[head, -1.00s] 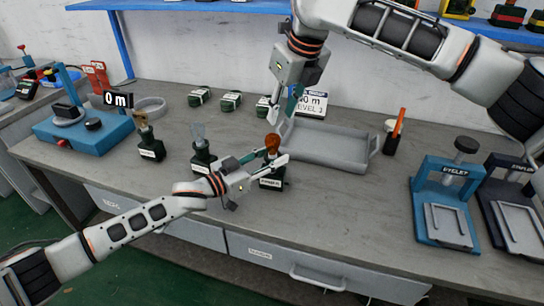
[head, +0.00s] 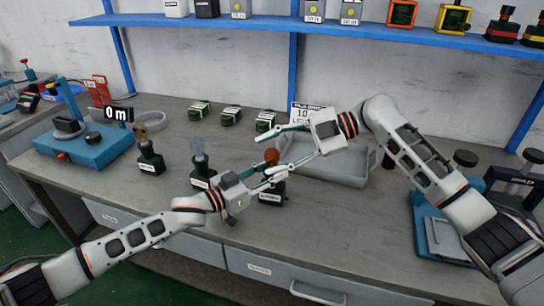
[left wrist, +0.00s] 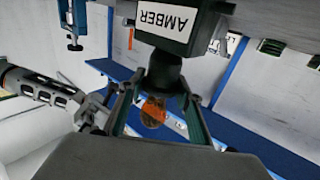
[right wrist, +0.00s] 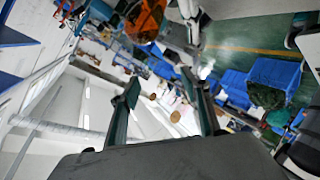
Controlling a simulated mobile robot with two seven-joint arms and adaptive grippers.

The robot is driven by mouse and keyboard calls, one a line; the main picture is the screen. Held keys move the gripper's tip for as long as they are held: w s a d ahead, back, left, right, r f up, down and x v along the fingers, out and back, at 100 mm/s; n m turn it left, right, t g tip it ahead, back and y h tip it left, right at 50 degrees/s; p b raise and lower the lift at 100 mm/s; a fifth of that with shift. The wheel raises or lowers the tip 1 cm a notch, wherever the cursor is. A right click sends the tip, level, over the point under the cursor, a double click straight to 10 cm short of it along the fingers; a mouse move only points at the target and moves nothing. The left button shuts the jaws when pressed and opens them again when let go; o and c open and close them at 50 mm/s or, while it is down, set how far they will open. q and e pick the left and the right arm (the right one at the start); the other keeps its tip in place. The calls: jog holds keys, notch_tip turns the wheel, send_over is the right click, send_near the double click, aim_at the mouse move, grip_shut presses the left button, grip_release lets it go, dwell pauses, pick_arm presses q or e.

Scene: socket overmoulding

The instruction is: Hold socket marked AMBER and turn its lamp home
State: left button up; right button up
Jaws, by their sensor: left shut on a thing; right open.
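The socket marked AMBER (left wrist: 168,22) is a dark block with a white label and a black neck. It stands on the bench in the head view (head: 271,198). Its orange lamp (head: 272,156) sits on top, and shows upside down in the left wrist view (left wrist: 153,112). My left gripper (head: 268,182) is shut on the socket at its neck, one finger on each side. My right gripper (head: 264,154) is open, pointing left, its fingers overlapping the lamp in the head view.
A socket with a clear lamp (head: 200,168) and one with a brownish lamp (head: 149,158) stand to the left. A grey tray (head: 345,172) lies behind my right gripper. Several dark blocks (head: 231,116) lie at the back. A blue fixture (head: 95,148) stands at far left.

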aim_at(272, 156)
jog(key=w+d+f+m+t+y, duration=0.2)
jog(key=d+f+m, duration=0.1)
jog(key=d+m, duration=0.3)
jog(key=w+d+f+m+t+y, duration=0.1)
jog(key=d+f+m+t+y, duration=0.15)
jog(key=d+m, duration=0.3)
jog(key=shift+m+h, duration=0.35)
jog(key=shift+m, duration=0.1)
jog(key=x, duration=1.2)
jog(key=shift+w, duration=0.1)
jog(key=c, duration=1.1)
